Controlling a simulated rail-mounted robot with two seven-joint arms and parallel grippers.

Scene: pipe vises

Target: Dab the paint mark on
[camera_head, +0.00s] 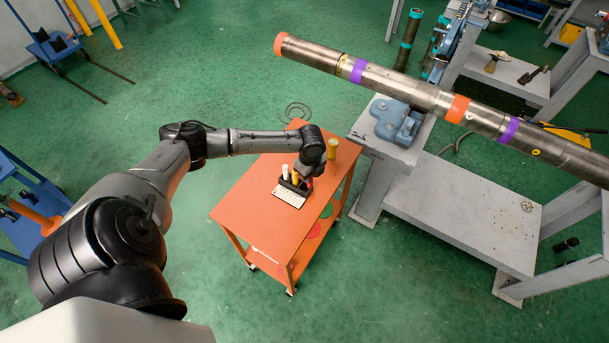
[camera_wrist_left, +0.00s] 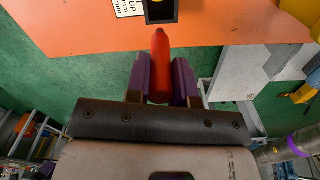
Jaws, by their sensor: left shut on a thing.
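My left gripper (camera_head: 309,182) is over the orange cart (camera_head: 250,215). In the left wrist view its purple-padded fingers (camera_wrist_left: 160,80) are shut on a red marker (camera_wrist_left: 160,50), which points toward a black holder (camera_wrist_left: 161,15). In the head view the red marker (camera_head: 309,184) shows only as a small bit beside the holder (camera_head: 288,185), where a white marker (camera_head: 285,172) and a yellow marker (camera_head: 295,177) stand. The steel pipe (camera_head: 400,83) lies across the vise, with orange and purple bands and a small yellow spot (camera_head: 536,152). My right gripper is not in view.
A printed white card (camera_head: 290,197) lies by the holder. The blue vise (camera_head: 397,122) sits on a grey bench (camera_head: 470,210) to the right. Green floor is open left of the cart.

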